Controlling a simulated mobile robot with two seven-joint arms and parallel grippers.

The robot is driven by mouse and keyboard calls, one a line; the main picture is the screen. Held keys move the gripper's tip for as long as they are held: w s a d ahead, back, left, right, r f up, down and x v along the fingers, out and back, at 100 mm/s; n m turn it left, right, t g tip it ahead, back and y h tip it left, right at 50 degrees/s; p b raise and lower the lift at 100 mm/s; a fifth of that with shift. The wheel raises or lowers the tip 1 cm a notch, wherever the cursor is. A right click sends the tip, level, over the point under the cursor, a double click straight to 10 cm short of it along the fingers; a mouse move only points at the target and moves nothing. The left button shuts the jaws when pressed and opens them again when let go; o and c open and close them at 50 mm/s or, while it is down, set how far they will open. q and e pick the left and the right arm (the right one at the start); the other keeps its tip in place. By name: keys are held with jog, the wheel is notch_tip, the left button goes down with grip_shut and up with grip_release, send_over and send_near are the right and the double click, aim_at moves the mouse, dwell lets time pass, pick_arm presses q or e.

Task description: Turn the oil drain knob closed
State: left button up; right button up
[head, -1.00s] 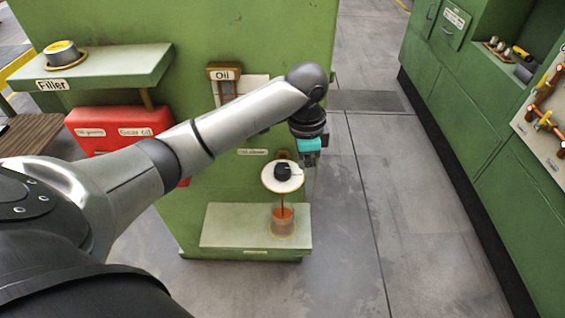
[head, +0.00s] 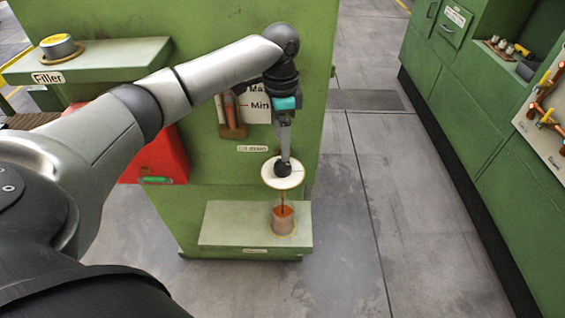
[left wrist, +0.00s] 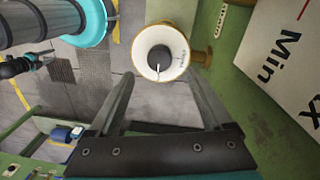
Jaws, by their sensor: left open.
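The oil drain knob is a round black knob (head: 283,168) in the middle of a white dial disc (head: 270,178) on the front of the green machine. It also shows in the left wrist view (left wrist: 160,58), with a light mark on its face. My left gripper (head: 284,160) points down at the knob. In the left wrist view its open fingers (left wrist: 157,75) lie to either side of the knob; whether they touch it I cannot tell. An orange-brown stream runs from under the disc into a cup (head: 283,226). A small dark jaw-like shape in the left wrist view looks like my right gripper (left wrist: 40,60).
The cup stands on a pale green ledge (head: 222,222). Above the knob are an oil level gauge (head: 231,120) and its Min/Max plate (head: 257,110). A Filler shelf (head: 100,58) and red box (head: 160,158) are at left. Grey floor (head: 345,240) is clear on the right.

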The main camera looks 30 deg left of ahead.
aim_at(282, 164)
pick_arm(q)
notch_tip(282, 164, down, 7)
jog(key=shift+s+d+r+b, duration=0.1)
jog(key=shift+s+d+b, duration=0.05)
jog(key=shift+b, duration=0.4)
grip_shut()
dwell(0.4)
